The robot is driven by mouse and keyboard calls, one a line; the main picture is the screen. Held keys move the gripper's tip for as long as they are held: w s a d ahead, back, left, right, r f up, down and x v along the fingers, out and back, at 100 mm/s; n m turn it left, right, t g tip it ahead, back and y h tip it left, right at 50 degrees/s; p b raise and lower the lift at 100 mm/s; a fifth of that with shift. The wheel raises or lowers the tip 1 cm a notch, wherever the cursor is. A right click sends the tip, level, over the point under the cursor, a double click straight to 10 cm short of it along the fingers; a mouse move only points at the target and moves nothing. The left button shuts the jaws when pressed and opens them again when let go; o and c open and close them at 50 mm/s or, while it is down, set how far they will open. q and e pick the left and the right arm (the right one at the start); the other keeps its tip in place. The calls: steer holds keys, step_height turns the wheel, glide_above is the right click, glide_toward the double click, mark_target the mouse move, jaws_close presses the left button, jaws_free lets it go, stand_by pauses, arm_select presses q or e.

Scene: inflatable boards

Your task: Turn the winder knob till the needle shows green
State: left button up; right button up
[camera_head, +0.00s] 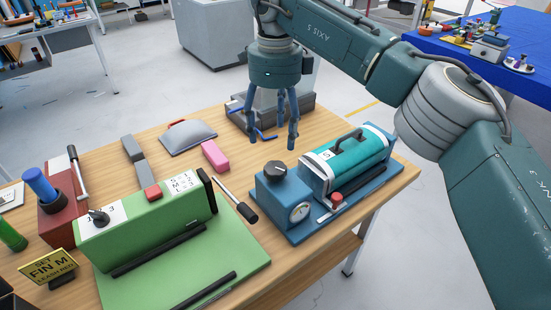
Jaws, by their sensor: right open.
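The dark winder knob (276,168) sits on top of a blue box at the left end of the blue winder (279,196). A round white dial (299,212) is on the front of that box. Its needle is too small to tell which zone it points to. My right gripper (275,132) hangs fingers down above and behind the knob, apart from it. Its blue fingers are spread and hold nothing. My left gripper is not in view.
A teal and white roll (348,157) with a handle lies beside the knob box. A green machine (150,226) with a black-handled lever stands to the left. A pink block (215,156), a grey pad (188,138) and a yellow sign (50,268) are also on the wooden table.

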mark_target(275, 167)
step_height(275, 167, down, 10)
steer(key=shift+s+d+r+p, duration=0.1)
steer(key=shift+r+p, duration=0.1)
steer(key=shift+p, duration=0.85)
steer(key=shift+f, duration=0.5)
steer(key=shift+c, duration=0.5)
steer(key=c, duration=1.1)
